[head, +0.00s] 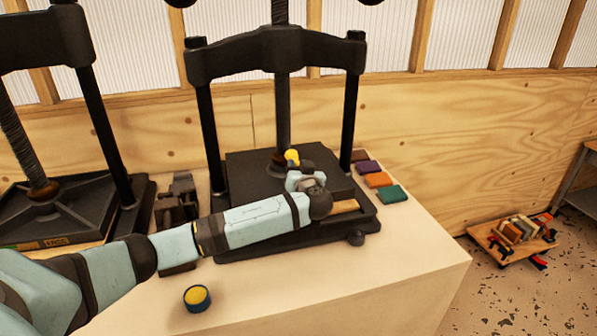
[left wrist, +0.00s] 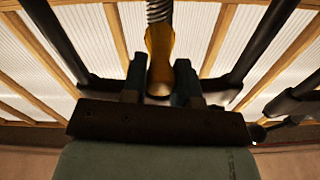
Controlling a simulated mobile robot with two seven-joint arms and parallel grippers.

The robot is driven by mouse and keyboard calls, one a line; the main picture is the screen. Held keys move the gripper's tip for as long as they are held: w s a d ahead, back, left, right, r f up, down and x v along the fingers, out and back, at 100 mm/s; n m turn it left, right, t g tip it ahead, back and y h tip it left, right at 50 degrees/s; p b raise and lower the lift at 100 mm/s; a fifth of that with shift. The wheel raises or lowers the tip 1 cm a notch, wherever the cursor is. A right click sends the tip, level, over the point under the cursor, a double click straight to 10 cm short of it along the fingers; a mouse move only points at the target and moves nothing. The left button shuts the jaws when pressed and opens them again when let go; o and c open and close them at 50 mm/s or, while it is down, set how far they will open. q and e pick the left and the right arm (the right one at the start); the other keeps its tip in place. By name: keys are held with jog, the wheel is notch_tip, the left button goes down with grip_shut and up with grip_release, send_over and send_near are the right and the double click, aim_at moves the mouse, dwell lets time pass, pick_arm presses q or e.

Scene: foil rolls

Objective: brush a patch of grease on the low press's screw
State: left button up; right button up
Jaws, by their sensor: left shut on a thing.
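My left gripper (head: 296,172) is at the middle press (head: 275,52), low in front of its screw (head: 281,105). It is shut on a brush, whose yellow end (head: 292,157) points up beside the foot of the screw. In the left wrist view the yellow-brown brush (left wrist: 160,60) stands between the fingers, with the threaded screw (left wrist: 160,10) just behind its tip. I cannot tell whether they touch. No grease patch can be made out on the screw. A round tin (head: 197,298) of yellow grease stands at the bench front. My right gripper is out of view.
Another press (head: 45,215) stands at the left, with dark metal pieces (head: 178,205) between the two. Several coloured blocks (head: 379,180) lie right of the middle press. The bench's right front (head: 400,270) is clear. A loaded wooden dolly (head: 490,244) sits on the floor.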

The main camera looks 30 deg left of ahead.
aim_at(291, 154)
pick_arm(q)
jog(key=b+x, duration=0.2)
jog(key=x, duration=0.1)
jog(key=shift+w+a+f, duration=0.2)
jog(key=shift+b+x, duration=0.5)
jog(key=shift+x, duration=0.25)
jog(key=shift+w+a+r, duration=0.1)
jog(key=shift+a+r, duration=0.05)
jog(key=shift+w+a+b, duration=0.25)
jog(key=shift+a+b, duration=0.05)
jog(key=shift+b, duration=0.1)
jog(key=shift+w+a+b, duration=0.35)
jog(key=shift+a+b, duration=0.05)
jog(key=shift+a, duration=0.05)
jog(key=shift+r, duration=0.15)
